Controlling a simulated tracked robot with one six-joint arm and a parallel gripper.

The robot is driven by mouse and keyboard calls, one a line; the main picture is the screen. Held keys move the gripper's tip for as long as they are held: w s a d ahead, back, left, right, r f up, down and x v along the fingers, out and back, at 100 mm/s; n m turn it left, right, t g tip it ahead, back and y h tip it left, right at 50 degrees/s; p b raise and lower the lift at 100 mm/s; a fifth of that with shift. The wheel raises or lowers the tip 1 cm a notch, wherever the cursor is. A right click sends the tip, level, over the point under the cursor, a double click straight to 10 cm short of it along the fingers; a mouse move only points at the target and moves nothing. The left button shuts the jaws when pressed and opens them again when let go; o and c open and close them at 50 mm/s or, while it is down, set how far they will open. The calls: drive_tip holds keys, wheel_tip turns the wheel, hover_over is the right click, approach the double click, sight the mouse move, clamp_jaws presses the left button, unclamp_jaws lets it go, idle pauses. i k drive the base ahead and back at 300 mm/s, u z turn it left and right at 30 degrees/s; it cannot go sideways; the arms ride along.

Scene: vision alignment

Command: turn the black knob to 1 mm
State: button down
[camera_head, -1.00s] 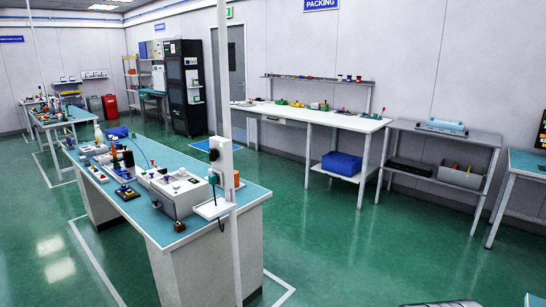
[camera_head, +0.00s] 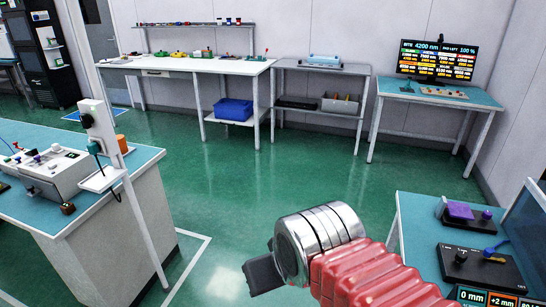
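A black knob (camera_head: 461,257) stands on a dark panel (camera_head: 450,272) on the teal-topped table at the lower right. Readouts at that panel's front edge show "0 mm" (camera_head: 471,296) and "+2 mm" (camera_head: 502,301); a further one is cut off by the frame. My gripper (camera_head: 258,275) is a dark block beyond a shiny metal collar and red ribbed sleeve, at bottom centre. It is over the floor, left of the panel and apart from it. Its fingers are not clear enough to tell open from shut.
A blue lever (camera_head: 496,246) and a small box with a purple block (camera_head: 460,211) share the right table (camera_head: 418,224). A bench with a white control box (camera_head: 60,176) and a pole (camera_head: 140,220) stand left. Green floor (camera_head: 260,170) is clear between. A screen (camera_head: 438,60) is behind.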

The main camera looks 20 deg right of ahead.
sight(461, 257)
drive_tip(key=z, duration=0.05)
drive_tip(key=k, duration=0.5)
drive_tip(key=z, duration=3.35)
